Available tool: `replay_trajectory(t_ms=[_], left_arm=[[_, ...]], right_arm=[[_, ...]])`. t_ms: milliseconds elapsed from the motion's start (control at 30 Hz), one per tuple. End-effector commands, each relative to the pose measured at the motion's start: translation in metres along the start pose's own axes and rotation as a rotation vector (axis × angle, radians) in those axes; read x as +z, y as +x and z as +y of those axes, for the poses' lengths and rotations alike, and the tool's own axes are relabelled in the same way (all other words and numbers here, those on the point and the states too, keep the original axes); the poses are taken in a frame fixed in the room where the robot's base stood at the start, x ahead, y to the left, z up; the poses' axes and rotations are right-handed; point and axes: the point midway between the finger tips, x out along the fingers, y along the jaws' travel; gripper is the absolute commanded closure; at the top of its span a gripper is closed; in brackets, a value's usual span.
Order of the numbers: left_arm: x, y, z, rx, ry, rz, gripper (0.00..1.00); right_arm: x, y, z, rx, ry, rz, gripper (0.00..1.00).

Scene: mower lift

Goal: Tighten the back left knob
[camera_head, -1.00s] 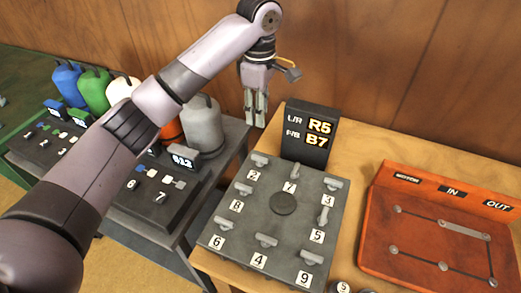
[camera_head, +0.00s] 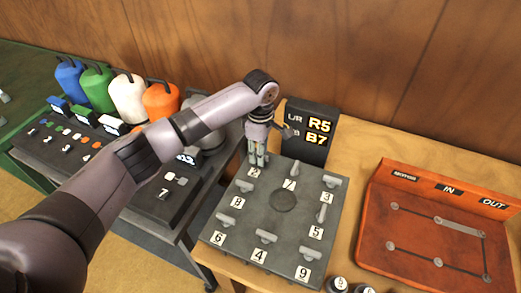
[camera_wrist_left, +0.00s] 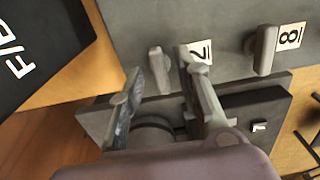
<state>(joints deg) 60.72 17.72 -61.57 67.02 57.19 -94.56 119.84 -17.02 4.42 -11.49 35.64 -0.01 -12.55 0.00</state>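The grey panel (camera_head: 284,225) carries several grey lever knobs beside number labels. The back left knob, by label 2 (camera_head: 254,173), is hidden by my left gripper (camera_head: 258,161) in the head view. In the left wrist view this knob (camera_wrist_left: 159,70) shows between the two fingers of my left gripper (camera_wrist_left: 166,70). The fingers are open, one to each side of it in the picture. I cannot tell whether they touch it or how far above it they are. My right gripper is in neither view.
A black display (camera_head: 307,132) reading R5 and B7 stands behind the panel. Knob 8 (camera_head: 245,186) and knob 7 (camera_head: 294,168) are close by. An orange board (camera_head: 435,230) lies to the right. Colored jugs (camera_head: 97,89) stand on a dark stand to the left.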

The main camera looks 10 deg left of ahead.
Motion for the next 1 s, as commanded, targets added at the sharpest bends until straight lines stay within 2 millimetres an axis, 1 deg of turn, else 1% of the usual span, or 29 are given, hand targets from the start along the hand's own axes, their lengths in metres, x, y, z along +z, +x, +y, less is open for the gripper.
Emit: replay_trajectory(t_ms=[167, 200, 633, 1000], left_arm=[[0.0001, 0.0002, 0.0000, 0.000, 0.000, 0.000, 0.69], [0.0001, 0.0001, 0.0000, 0.000, 0.000, 0.000, 0.71], [0.0001, -0.0004, 0.0001, 0.000, 0.001, 0.000, 0.99], [0.0001, -0.0008, 0.0001, 0.000, 0.002, 0.000, 1.00]], right_arm=[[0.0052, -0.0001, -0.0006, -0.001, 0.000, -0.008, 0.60], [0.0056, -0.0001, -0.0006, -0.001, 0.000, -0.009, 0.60], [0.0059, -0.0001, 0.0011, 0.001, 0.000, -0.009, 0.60], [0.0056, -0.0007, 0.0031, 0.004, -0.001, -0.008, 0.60]])
